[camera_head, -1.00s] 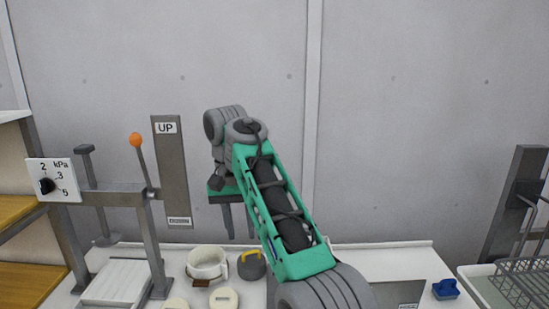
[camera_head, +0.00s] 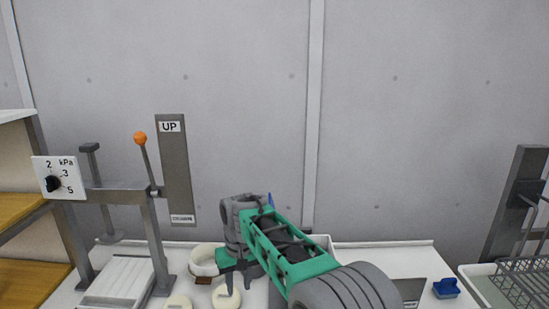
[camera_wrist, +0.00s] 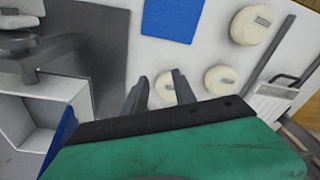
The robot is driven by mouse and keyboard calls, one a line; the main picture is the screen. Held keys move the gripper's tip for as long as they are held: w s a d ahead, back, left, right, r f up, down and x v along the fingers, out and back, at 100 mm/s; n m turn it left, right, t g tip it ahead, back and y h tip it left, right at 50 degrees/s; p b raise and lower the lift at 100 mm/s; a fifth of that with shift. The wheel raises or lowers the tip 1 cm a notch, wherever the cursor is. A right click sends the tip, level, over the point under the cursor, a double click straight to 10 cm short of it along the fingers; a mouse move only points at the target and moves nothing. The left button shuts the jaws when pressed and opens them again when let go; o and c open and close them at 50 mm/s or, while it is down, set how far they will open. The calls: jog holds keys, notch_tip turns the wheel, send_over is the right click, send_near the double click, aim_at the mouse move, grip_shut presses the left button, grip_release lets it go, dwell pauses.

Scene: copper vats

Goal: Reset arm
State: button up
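My gripper (camera_head: 238,282) hangs fingers down above the white table, close to the cream round pieces. In the wrist view its two dark fingers (camera_wrist: 158,90) stand apart with a gap between them, and nothing is held. A cream round piece (camera_wrist: 219,79) shows just beyond the right finger, and another (camera_wrist: 166,86) shows between the fingers. My green arm reaches in from the lower right and hides part of the table.
A press with an orange-knobbed lever (camera_head: 140,138) and a gauge plate (camera_head: 59,178) stands at left. A blue block (camera_head: 446,288) and a wire basket (camera_head: 522,281) are at right. A blue sheet (camera_wrist: 172,19) lies on the table. The space above the table at right is clear.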

jog(key=s+d+f+m, duration=0.2)
jog(key=s+d, duration=0.9)
jog(key=s, duration=0.1)
jog(key=s+d+f+m, duration=0.1)
jog(key=s+d+f, duration=0.1)
jog(key=s+d, duration=0.9)
jog(key=d+r+m+t, duration=0.2)
jog(key=d+r+t, duration=0.1)
jog(key=r, duration=0.4)
jog(key=shift+d+r+h, duration=0.2)
jog(key=shift+r+h, duration=0.05)
jog(key=shift+h, duration=0.15)
